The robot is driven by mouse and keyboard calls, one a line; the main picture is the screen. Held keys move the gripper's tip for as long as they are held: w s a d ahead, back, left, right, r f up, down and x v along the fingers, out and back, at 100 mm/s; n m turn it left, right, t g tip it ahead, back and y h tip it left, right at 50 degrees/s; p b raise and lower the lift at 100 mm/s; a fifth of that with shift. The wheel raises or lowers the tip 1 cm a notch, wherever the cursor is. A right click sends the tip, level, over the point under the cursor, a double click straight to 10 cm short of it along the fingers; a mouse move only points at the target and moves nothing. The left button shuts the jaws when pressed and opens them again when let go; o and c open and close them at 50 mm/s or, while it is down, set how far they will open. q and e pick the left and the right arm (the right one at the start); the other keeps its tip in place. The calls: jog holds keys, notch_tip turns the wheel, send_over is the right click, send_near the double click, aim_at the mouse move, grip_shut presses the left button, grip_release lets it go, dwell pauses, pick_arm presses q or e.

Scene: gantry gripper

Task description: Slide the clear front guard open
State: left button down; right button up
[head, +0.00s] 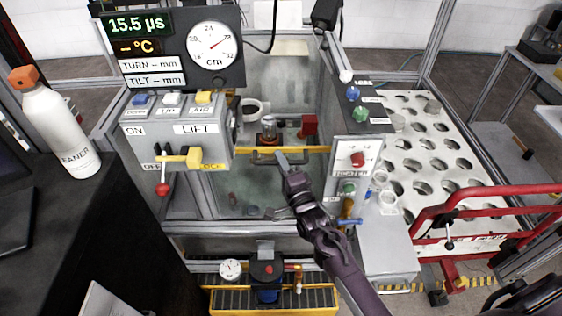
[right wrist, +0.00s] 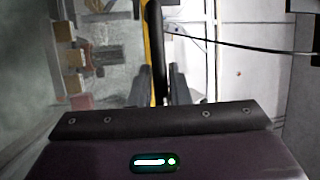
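The clear front guard (head: 243,190) is a see-through panel across the front of the machine bay, with a yellow strip along its top edge. A dark bar handle (head: 262,160) runs across it just under the strip. My right gripper (head: 281,160) is at the right part of this handle. In the right wrist view its two fingers (right wrist: 157,88) are apart, with the black handle bar (right wrist: 156,45) lined up between them and small gaps on both sides. I cannot tell how deep the bar sits between the fingers. My left gripper is out of view.
A lift control box (head: 178,140) with a red-knobbed lever stands left of the guard. A grey control post (head: 357,165) stands close on the right. A yellow tray (head: 225,300) is below. A perforated white table (head: 440,165) and red rail (head: 480,200) lie further right.

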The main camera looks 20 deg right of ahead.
aim_at(281, 230)
grip_shut()
jog(key=shift+f, duration=0.1)
